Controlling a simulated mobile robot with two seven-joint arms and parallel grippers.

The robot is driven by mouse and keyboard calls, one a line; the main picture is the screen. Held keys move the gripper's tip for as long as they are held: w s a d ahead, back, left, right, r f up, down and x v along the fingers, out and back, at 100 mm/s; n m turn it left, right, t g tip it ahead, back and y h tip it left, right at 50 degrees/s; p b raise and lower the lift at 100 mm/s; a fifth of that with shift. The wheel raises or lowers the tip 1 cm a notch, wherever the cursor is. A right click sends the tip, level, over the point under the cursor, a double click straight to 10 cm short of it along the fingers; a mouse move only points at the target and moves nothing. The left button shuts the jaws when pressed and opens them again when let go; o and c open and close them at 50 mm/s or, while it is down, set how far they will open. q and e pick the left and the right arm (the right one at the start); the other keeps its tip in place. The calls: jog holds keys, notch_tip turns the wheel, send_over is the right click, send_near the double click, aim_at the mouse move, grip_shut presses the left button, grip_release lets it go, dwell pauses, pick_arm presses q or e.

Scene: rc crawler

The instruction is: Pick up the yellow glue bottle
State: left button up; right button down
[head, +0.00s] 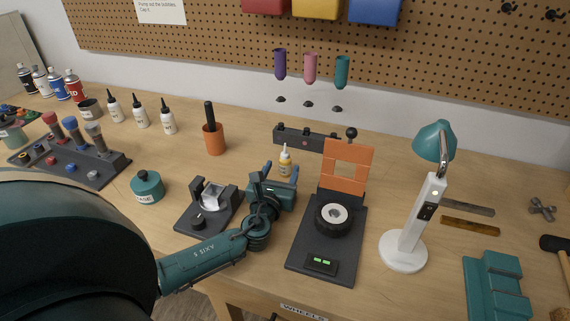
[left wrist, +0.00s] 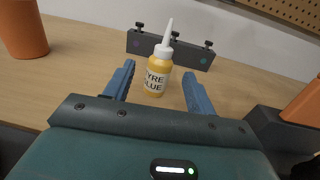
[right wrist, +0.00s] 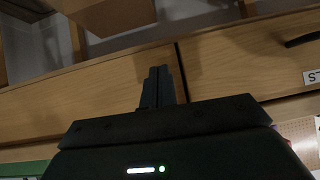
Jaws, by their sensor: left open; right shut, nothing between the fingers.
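The yellow glue bottle (head: 285,161) stands upright on the bench, with a white nozzle and a label reading "TYRE GLUE". In the left wrist view the bottle (left wrist: 158,72) stands ahead, between the lines of the two blue fingers. My left gripper (head: 278,172) is open and low over the bench, just in front of the bottle. Its fingers (left wrist: 158,84) lie one to each side, with gaps between them and the bottle. My right gripper (right wrist: 156,72) is shut and empty, in front of wooden drawer fronts; it is not visible in the head view.
A dark rail with knobs (head: 304,138) lies behind the bottle. An orange cup (head: 214,139) stands to the left. A wheel stand with an orange panel (head: 347,160) is close on the right. A dark stand with a clear piece (head: 191,217) is left of my left gripper.

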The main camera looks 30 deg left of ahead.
pick_arm(q)
jog(key=shift+x, duration=1.4)
jog(key=shift+c, duration=0.5)
jog(key=c, duration=1.1)
